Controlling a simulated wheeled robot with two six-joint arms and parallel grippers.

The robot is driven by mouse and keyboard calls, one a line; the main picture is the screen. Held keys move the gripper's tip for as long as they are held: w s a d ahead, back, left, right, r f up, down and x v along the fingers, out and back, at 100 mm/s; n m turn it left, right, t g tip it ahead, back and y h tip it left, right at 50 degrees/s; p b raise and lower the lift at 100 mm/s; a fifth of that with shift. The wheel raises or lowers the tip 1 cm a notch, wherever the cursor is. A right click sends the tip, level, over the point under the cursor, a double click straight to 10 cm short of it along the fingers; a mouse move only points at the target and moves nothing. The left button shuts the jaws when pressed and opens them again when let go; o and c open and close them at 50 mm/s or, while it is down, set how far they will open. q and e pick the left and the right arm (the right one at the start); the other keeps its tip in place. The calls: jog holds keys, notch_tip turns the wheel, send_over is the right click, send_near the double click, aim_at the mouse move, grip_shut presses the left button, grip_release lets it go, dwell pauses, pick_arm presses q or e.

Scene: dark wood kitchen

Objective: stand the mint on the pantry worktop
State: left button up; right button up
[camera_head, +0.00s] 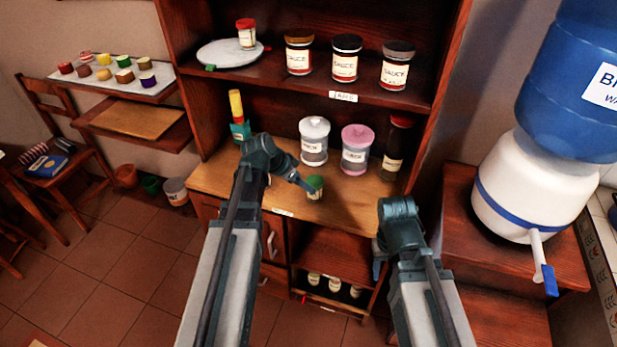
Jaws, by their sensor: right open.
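A small jar with a green lid, which I take as the mint (316,190), is upright at the front of the pantry worktop (222,177). Its label is too small to read. My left gripper (308,185) reaches in from the left and its tip is at the jar's left side. I cannot tell whether its fingers are closed around the jar. My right gripper (378,268) hangs low in front of the cabinet, right of the open lower shelf, apart from the jar. It is open and partly hidden by my arm.
A white-lidded jar (314,142), a pink-lidded jar (355,152) and a dark bottle (396,150) stand behind on the worktop. A yellow-and-green item (238,118) stands at its back left. Sauce jars (344,62) line the shelf above. A water dispenser (530,185) is at right.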

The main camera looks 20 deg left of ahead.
pick_arm(q)
jog(key=s+d+n+g+y+p, duration=0.1)
jog(key=s+d+n+g+y, duration=0.2)
jog(key=s+d, duration=1.3)
jog(key=s+g+y, duration=0.2)
jog(key=s, duration=0.2)
jog(key=shift+s+d+f+n+g, duration=0.2)
jog(key=shift+f+n+g, duration=0.1)
jog(key=shift+f, duration=0.1)
pick_arm(e)
notch_tip(320, 180, up, 3)
jog(key=shift+f, duration=0.15)
